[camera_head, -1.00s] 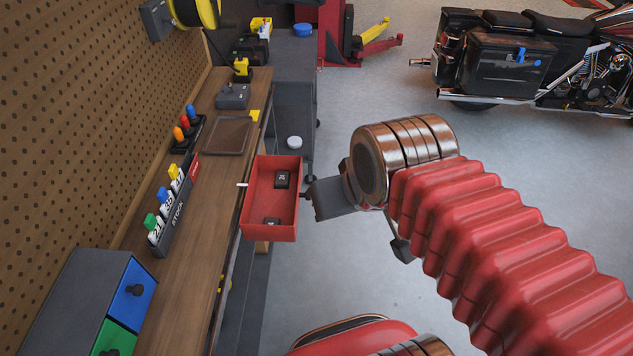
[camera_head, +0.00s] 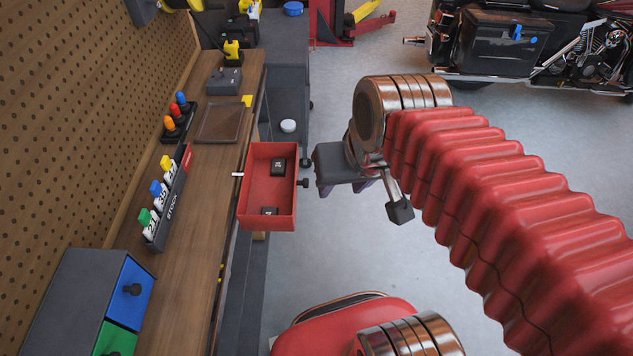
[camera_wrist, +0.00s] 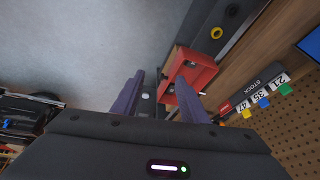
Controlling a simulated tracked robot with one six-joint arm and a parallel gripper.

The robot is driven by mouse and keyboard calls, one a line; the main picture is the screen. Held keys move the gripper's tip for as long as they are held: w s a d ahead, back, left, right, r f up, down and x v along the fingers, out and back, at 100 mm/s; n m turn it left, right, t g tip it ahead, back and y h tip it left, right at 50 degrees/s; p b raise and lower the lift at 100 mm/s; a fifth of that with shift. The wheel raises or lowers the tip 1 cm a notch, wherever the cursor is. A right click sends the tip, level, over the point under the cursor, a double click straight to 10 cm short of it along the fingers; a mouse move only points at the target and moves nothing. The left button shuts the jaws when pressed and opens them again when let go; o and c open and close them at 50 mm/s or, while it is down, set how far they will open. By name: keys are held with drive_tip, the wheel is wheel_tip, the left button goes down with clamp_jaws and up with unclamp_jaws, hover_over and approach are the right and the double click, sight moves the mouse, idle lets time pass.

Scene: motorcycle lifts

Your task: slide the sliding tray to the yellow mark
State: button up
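The sliding tray (camera_head: 267,217) is a red open box at the front edge of the wooden bench, with small dark blocks inside, a dark knob (camera_head: 304,183) on its right side and a white pointer (camera_head: 238,174) on its left. It also shows in the wrist view (camera_wrist: 193,72). A yellow mark (camera_head: 248,101) sits on the bench edge beyond the tray. My gripper (camera_head: 343,188) is just right of the knob, apart from it. In the wrist view its two purple fingers (camera_wrist: 157,98) are spread, with nothing held between them.
On the bench are a brown shallow tray (camera_head: 220,123), a STOCK rack (camera_head: 168,205) and a drawer cabinet (camera_head: 80,290). A pegboard (camera_head: 90,100) stands behind. A grey cabinet (camera_head: 284,80) is past the tray. Open floor lies to the right, with a motorcycle (camera_head: 500,40) farther off.

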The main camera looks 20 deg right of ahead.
drive_tip(key=w+d+f+m+g+y, duration=0.3)
drive_tip(key=w+f+m+g+y, duration=0.3)
drive_tip(key=w+f+m+y, duration=0.4)
drive_tip(key=w+d+f+m+t+y, duration=0.3)
drive_tip(key=d+f+m+t+y, duration=0.3)
drive_tip(key=d+f+m, duration=0.5)
drive_tip(key=shift+w+f+m+t+y, duration=0.3)
drive_tip(key=shift+f+m+t+y, duration=0.25)
drive_tip(key=shift+m, duration=0.65)
drive_tip(key=shift+r, duration=0.1)
drive_tip(key=x, duration=1.3)
drive_tip(key=shift+w+a, duration=0.2)
drive_tip(key=shift+a, duration=0.1)
drive_tip(key=shift+c, duration=0.6)
